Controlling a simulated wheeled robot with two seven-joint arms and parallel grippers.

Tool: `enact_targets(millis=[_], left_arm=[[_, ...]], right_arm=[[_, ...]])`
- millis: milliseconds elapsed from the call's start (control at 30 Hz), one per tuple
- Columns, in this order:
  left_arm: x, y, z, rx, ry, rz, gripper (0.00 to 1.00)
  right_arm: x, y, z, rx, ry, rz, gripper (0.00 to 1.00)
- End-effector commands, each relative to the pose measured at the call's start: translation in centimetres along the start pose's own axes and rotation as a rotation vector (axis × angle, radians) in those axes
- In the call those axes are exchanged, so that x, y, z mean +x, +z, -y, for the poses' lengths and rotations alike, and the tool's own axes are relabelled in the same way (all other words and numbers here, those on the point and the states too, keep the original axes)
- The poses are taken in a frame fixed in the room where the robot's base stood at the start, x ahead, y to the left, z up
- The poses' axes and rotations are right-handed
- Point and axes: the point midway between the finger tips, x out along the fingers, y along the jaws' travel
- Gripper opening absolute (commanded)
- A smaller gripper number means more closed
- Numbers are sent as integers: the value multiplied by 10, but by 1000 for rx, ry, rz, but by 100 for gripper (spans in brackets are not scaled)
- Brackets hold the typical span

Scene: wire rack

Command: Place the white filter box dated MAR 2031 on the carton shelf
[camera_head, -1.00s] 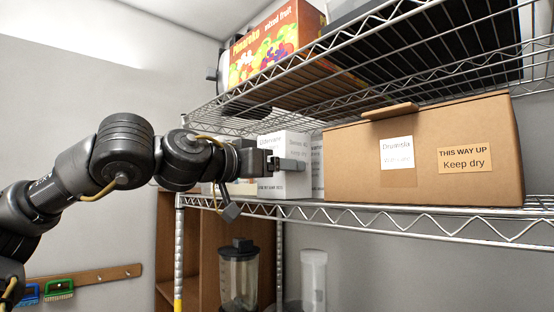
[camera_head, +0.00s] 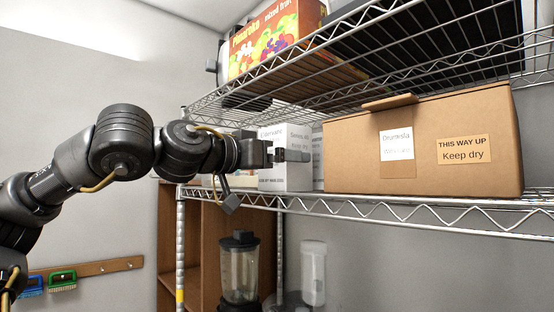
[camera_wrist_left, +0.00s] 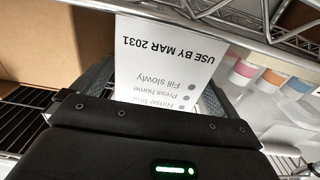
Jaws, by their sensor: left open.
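The white filter box (camera_head: 272,178) stands on the middle wire shelf (camera_head: 400,211), left of the brown carton (camera_head: 345,155). In the left wrist view the white box (camera_wrist_left: 165,60) shows upside-down print reading "USE BY MAR 2031". My left gripper (camera_head: 292,155) is at the box and covers part of its faces in the head view. In the wrist view my left gripper (camera_wrist_left: 158,92) is open, with one finger on each side of the box. I cannot tell whether a finger touches it. My right gripper is not in view.
An upper wire shelf (camera_head: 420,60) with a fruit box (camera_head: 275,38) hangs above the arm. Another white box (camera_head: 318,165) is behind the filter box, near the carton. Bottles with coloured caps (camera_wrist_left: 245,70) show in the wrist view. A blender (camera_head: 240,270) stands below.

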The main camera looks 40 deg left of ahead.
Motion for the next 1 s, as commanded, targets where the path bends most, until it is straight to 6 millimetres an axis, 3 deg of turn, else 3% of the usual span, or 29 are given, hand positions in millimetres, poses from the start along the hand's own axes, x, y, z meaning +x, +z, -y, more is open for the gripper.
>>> enact_targets(millis=[200, 500, 700, 1000], left_arm=[[-44, 5, 0, 1, -1, -10, 99], [-101, 3, 0, 0, -1, -5, 99], [-117, 1, 0, 0, 0, -2, 99], [-119, 0, 0, 0, 0, -1, 99]], right_arm=[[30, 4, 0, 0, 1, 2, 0], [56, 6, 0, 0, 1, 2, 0], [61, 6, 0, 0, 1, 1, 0], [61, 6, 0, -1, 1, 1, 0]])
